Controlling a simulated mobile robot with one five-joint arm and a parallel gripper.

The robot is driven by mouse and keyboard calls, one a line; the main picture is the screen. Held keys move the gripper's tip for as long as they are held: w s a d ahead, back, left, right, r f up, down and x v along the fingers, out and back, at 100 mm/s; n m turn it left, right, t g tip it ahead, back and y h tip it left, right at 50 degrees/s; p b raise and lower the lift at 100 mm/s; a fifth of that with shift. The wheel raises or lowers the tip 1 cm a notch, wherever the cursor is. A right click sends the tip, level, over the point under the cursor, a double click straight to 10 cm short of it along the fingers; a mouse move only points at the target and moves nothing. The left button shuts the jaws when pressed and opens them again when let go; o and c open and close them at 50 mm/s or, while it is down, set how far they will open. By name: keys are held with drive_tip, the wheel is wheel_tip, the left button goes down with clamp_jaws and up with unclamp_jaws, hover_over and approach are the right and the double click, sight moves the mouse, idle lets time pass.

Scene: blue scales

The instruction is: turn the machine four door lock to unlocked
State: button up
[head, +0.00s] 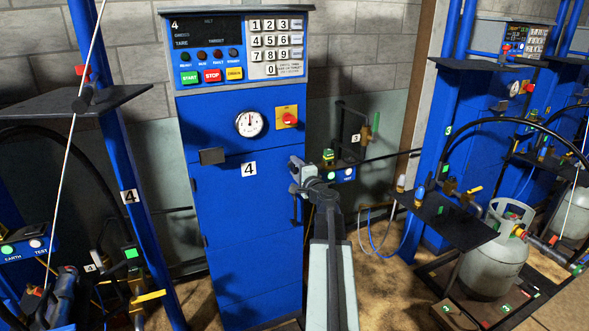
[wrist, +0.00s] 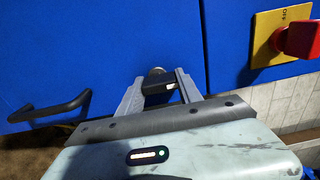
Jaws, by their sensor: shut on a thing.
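The machine four door is the blue panel (head: 245,215) under the gauge, with a white "4" label on it. My gripper (head: 294,175) is at the door's right edge in the head view. In the wrist view my gripper (wrist: 160,88) is shut on the small black door lock (wrist: 158,84), with a rounded silvery part behind it. One finger is on each side of the lock. In the head view my gripper hides the lock. I cannot tell whether the lock is turned to locked or unlocked.
A black door handle (wrist: 50,108) stands out left of my gripper in the wrist view. A red knob on a yellow plate (head: 287,116) is above my gripper in the head view. A black shelf (head: 445,215) and a gas cylinder (head: 495,255) stand to the right.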

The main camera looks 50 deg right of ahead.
drive_tip(key=o, duration=1.4)
drive_tip(key=v, duration=0.7)
drive_tip(key=shift+s+a, duration=0.15)
drive_tip(key=shift+s, duration=0.15)
